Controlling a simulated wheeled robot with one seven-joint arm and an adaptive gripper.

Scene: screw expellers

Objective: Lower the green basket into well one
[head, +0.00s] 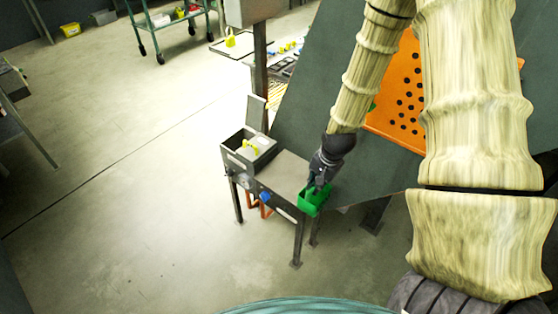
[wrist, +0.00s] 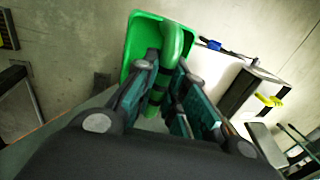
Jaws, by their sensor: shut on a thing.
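The green basket (head: 313,201) is at the right end of the small grey bench in the head view. My gripper (head: 318,183) is shut on the basket's handle. In the wrist view the basket (wrist: 139,45) shows beyond the fingers, with its thick green handle (wrist: 176,80) between the two finger pads of my gripper (wrist: 165,95). I cannot tell whether this is well one. The basket is apart from that well, to its right.
The bench top (head: 284,175) between well and basket looks clear. A blue knob (head: 265,196) is on the bench's front. A large dark sloping panel (head: 300,100) stands behind, with an orange perforated plate (head: 397,100) near my arm. Open floor lies left.

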